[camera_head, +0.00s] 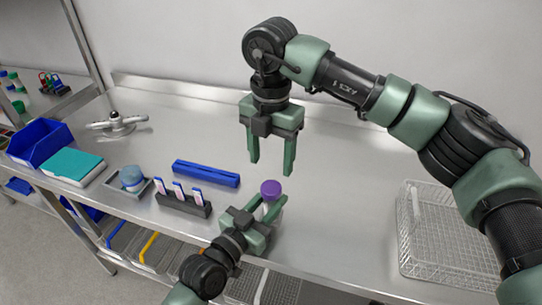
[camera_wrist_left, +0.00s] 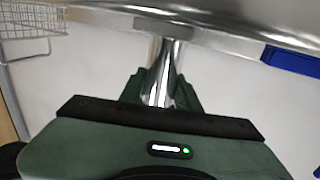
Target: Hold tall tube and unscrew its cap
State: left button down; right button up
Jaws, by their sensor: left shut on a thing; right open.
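The tall tube (camera_head: 268,210) with its purple cap (camera_head: 271,188) stands roughly upright over the front part of the steel bench. My left gripper (camera_head: 267,207) is shut on the tube, below the cap. In the left wrist view a shiny, clear-looking tube (camera_wrist_left: 165,75) sits between the green fingers. The tube's lower part is hidden behind my left gripper. The cap is on the tube. My right gripper (camera_head: 271,166) points down, open and empty, with its fingertips just above the cap and apart from it.
A small tray holds a blue-lidded jar (camera_head: 132,178). A wire basket (camera_head: 440,235) stands at the right. The bench behind the tube is clear.

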aim_at(271, 187)
jog(key=m, duration=1)
jog(key=shift+m, duration=0.4)
jog(key=shift+f, duration=4)
